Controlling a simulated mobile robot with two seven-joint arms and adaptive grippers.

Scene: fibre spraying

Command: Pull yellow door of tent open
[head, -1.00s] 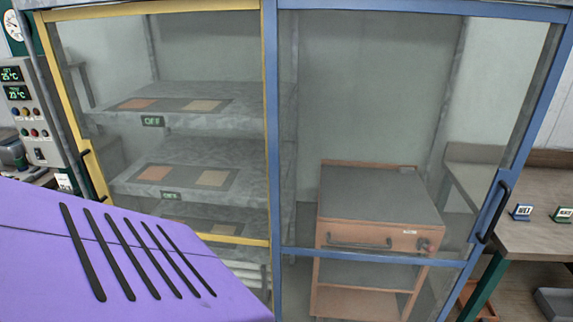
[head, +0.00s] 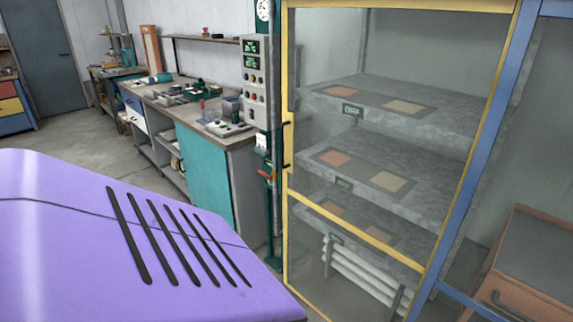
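The yellow door (head: 288,180) is the yellow-framed clear panel of the tent, on the right half of the head view. It looks shut. Its dark handle (head: 287,146) is on its left upright, about halfway up. Behind the panel are grey shelves (head: 420,115) with orange and tan squares and small lit OFF signs. The blue-framed part of the tent (head: 492,135) adjoins on the right, partly cut off by the picture edge. Neither of my grippers is in view.
A control panel (head: 255,85) with displays and buttons stands just left of the yellow door. A cluttered workbench (head: 190,105) with a teal front runs behind it. Open floor (head: 70,130) lies at the left. A wheeled-looking orange cabinet (head: 525,265) stands inside the tent at right.

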